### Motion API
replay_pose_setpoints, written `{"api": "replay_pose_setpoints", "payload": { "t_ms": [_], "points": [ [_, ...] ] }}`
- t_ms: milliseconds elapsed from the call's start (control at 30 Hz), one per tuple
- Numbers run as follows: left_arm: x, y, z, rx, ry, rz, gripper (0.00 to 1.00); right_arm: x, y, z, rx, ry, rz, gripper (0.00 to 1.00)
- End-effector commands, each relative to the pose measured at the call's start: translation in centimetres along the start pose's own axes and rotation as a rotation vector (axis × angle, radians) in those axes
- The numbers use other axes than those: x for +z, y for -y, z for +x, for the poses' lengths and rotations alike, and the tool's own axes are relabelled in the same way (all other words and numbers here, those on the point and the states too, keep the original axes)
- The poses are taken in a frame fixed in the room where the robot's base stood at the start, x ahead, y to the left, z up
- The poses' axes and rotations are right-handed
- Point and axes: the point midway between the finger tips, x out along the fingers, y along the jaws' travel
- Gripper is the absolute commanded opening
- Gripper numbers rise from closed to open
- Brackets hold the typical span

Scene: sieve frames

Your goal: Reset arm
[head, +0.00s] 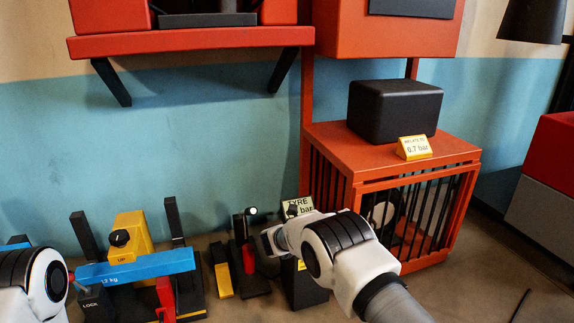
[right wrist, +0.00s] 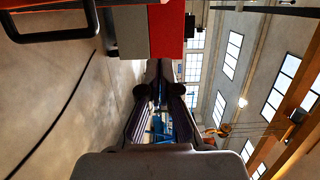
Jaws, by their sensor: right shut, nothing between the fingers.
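My right arm (head: 340,255) reaches in from the lower right in the head view, its white and black wrist in front of a black post with a "TYRE ... bar" sign (head: 298,206). The fingers are hard to make out there. In the right wrist view my right gripper (right wrist: 159,75) is shut and empty, its dark fingers side by side. My left arm (head: 30,285) shows only as a white and black joint at the lower left. Its gripper is not visible.
A blue bar marked "1.2 kg" (head: 135,267) lies across a stand beside a yellow block with a black knob (head: 131,238). An orange barred cage (head: 385,170) stands right, bearing a black box (head: 395,110) and a "0.7 bar" sign (head: 414,147). A red shelf (head: 195,41) hangs above.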

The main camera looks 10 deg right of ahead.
Motion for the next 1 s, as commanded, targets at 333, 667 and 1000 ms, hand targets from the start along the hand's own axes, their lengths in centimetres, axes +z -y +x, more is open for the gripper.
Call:
{"api": "replay_pose_setpoints", "payload": {
  "t_ms": [333,667,1000],
  "points": [
    [0.0,0.0,-3.7,0.0,0.0,0.0,0.4,-7.3,-4.5,5.1,-0.027,0.149,-0.469,0.0],
    [0.0,-0.1,-5.5,0.0,0.0,0.001,0.4,-25.5,-20.6,-5.4,0.245,1.072,-1.543,0.0],
    [0.0,-0.1,-5.5,0.0,0.0,0.001,0.4,-41.4,-21.8,-17.7,0.39,1.841,-1.953,0.0]
  ]
}}
